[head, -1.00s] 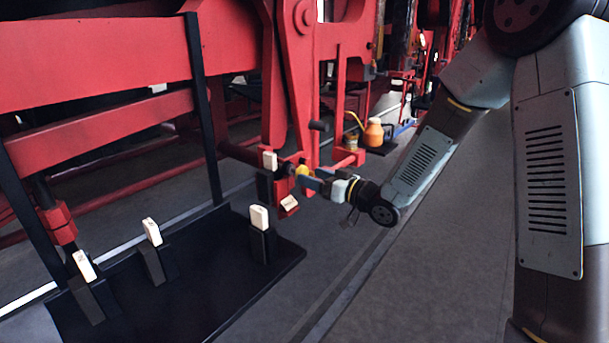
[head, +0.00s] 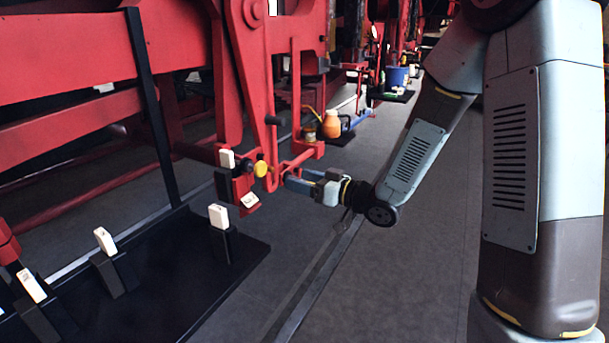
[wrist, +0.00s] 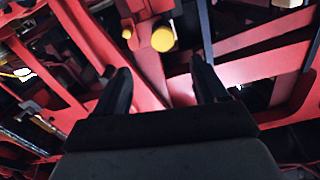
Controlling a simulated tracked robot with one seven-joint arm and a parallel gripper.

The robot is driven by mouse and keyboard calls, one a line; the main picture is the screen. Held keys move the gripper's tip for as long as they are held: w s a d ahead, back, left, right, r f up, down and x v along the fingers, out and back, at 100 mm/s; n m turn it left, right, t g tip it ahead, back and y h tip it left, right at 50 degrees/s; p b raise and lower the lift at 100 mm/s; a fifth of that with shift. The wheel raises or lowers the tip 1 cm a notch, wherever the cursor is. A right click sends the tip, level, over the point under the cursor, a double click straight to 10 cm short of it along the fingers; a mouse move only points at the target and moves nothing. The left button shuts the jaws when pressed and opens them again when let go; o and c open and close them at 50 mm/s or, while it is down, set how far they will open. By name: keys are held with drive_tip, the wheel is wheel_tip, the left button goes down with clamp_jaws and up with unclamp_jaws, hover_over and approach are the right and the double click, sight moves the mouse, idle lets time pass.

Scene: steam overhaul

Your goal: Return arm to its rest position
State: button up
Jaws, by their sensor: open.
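My gripper (head: 290,180) is at the end of my outstretched arm, just right of the red frame in the head view. In the wrist view its two dark fingers (wrist: 162,84) stand apart with nothing between them. A yellow round knob (head: 261,168) on the red machine lies to the left of the fingertips, with a gap between. The knob also shows in the wrist view (wrist: 162,39), ahead of and above the fingers.
A black stand (head: 180,300) with several white-topped posts is at the lower left. The red frame (head: 70,60) fills the left. An orange bottle (head: 332,124) and a blue bucket (head: 397,76) stand farther back. The grey floor (head: 400,270) in the middle is clear.

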drive_tip(key=d+r+m+t+h, duration=0.1)
drive_tip(key=d+r+m+h, duration=0.15)
drive_tip(key=d+h, duration=0.35)
drive_tip(key=s+d+r+m+t+h, duration=0.1)
drive_tip(key=d+r+m+h, duration=0.2)
drive_tip(key=d, duration=0.4)
drive_tip(key=d+r+m+t+h, duration=0.1)
drive_tip(key=d+r+h, duration=0.35)
drive_tip(key=d, duration=0.25)
drive_tip(key=s+d+r+m+g+h, duration=0.1)
drive_tip(key=s+d+m+g, duration=0.1)
drive_tip(key=s, duration=1)
drive_tip(key=s+d+r+m+g+h, duration=0.1)
drive_tip(key=s+d+m+g, duration=0.1)
drive_tip(key=s, duration=0.9)
drive_tip(key=shift+s+d+r+g, duration=0.25)
drive_tip(key=shift+s+d+g, duration=0.15)
drive_tip(key=shift+d+g, duration=0.55)
